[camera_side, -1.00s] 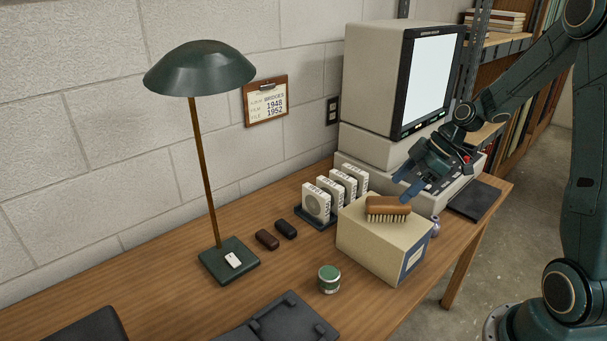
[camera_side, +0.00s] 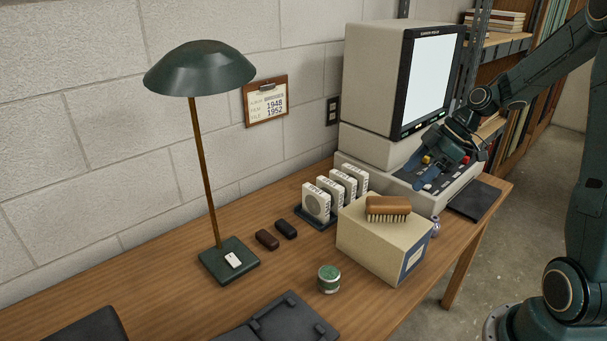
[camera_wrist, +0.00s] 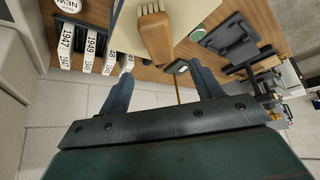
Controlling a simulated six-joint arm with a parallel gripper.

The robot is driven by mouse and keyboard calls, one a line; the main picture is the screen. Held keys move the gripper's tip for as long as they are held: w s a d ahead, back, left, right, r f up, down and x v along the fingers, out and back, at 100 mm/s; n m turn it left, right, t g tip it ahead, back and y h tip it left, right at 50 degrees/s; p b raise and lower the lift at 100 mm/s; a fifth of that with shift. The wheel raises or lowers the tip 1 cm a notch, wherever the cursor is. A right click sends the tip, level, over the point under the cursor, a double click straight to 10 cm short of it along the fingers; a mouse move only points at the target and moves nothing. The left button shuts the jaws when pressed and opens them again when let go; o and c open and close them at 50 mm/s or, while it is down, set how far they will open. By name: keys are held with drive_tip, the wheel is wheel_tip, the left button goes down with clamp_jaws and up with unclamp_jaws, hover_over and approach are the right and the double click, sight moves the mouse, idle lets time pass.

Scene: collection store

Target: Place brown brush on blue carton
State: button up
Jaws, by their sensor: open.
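The brown brush (camera_side: 388,204) lies bristles down on top of a cream carton (camera_side: 370,246) that has a blue-edged label on its right side. In the wrist view, the brush (camera_wrist: 156,38) is on the carton top (camera_wrist: 126,37), beyond my fingers. My gripper (camera_side: 410,172) is open and empty, up and behind the carton, in front of the reader machine. It is apart from the brush. Both spread fingers of my gripper (camera_wrist: 163,72) show in the wrist view with nothing between them.
A film reader (camera_side: 375,80) stands behind the carton. Numbered white boxes (camera_side: 317,201) stand in a rack to its left. A green tin (camera_side: 328,279), two small dark blocks (camera_side: 267,240) and a desk lamp (camera_side: 228,262) are farther left.

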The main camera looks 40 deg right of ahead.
drive_tip(key=shift+a+r, duration=0.1)
drive_tip(key=shift+a+r, duration=0.15)
drive_tip(key=shift+a, duration=0.1)
drive_tip(key=s+a+r+m+h, duration=0.2)
drive_tip(key=s+a+r+m, duration=0.2)
drive_tip(key=s+a, duration=0.3)
drive_tip(key=s+a+r+m+t+h, duration=0.1)
drive_tip(key=s+a+r+m, duration=0.4)
drive_tip(key=s, duration=0.5)
drive_tip(key=a+r+h, duration=0.1)
drive_tip(key=a+r, duration=0.1)
drive_tip(key=a, duration=0.1)
drive_tip(key=shift+s+h, duration=0.15)
drive_tip(key=shift+h, duration=0.15)
drive_tip(key=shift+a, duration=0.1)
